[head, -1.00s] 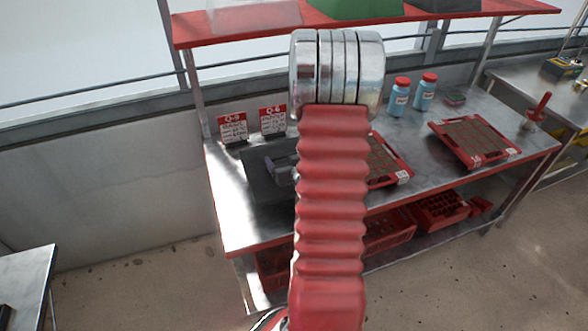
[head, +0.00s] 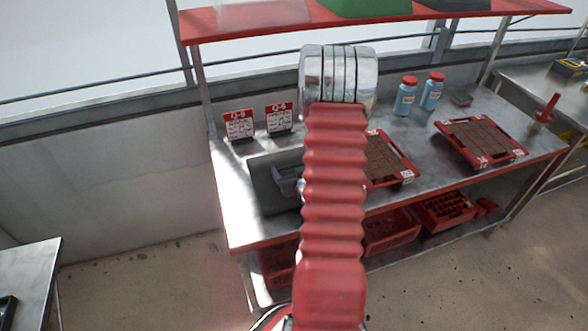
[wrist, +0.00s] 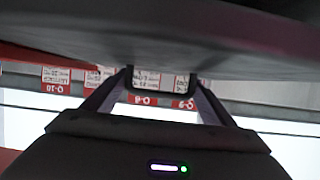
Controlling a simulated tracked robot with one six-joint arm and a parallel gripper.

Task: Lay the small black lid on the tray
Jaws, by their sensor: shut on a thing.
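A flat dark lid (head: 264,192) shows left of my red arm in the head view, over the left part of the steel bench. My gripper (head: 290,181) is shut on it at its right side, partly hidden by my arm. In the wrist view the lid (wrist: 160,35) spans the top as a dark slab, with my gripper (wrist: 160,80) at its edge. I cannot tell how high it is above the bench. A red tray (head: 402,176) of brown cells lies right of my arm, partly hidden. Another red tray (head: 509,157) lies farther right.
Two sign cards, Q-9 (head: 239,126) and Q-6 (head: 279,118), stand behind the lid. Two blue bottles (head: 405,99) (head: 432,94) with red caps stand behind the trays. A red shelf (head: 250,29) hangs above. Red crates (head: 390,232) sit underneath the bench.

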